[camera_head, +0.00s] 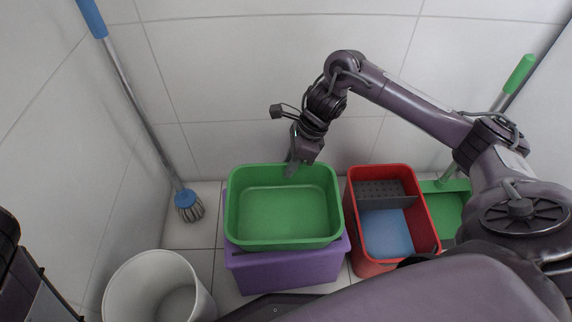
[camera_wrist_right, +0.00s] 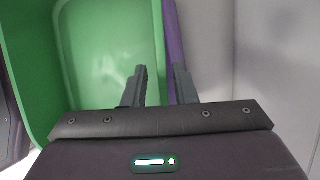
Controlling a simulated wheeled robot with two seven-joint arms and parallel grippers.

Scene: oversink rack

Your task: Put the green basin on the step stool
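The green basin (camera_head: 285,207) is empty and appears to rest upright on the purple step stool (camera_head: 287,271), whose front and side edges show below it. My right gripper (camera_head: 291,170) is at the basin's far rim. In the right wrist view, the right gripper (camera_wrist_right: 162,88) has its fingers apart, one over the inside of the green basin (camera_wrist_right: 105,50) and one outside, beside the purple stool edge (camera_wrist_right: 173,45). The rim passes between the fingers with visible space. My left gripper is out of view.
A red bucket (camera_head: 354,215) with a grey insert stands close right of the basin. A white bin (camera_head: 125,275) is at lower left. A blue mop (camera_head: 187,205) leans at left, and a green dustpan (camera_head: 446,205) is at right. Tiled walls stand close behind and left.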

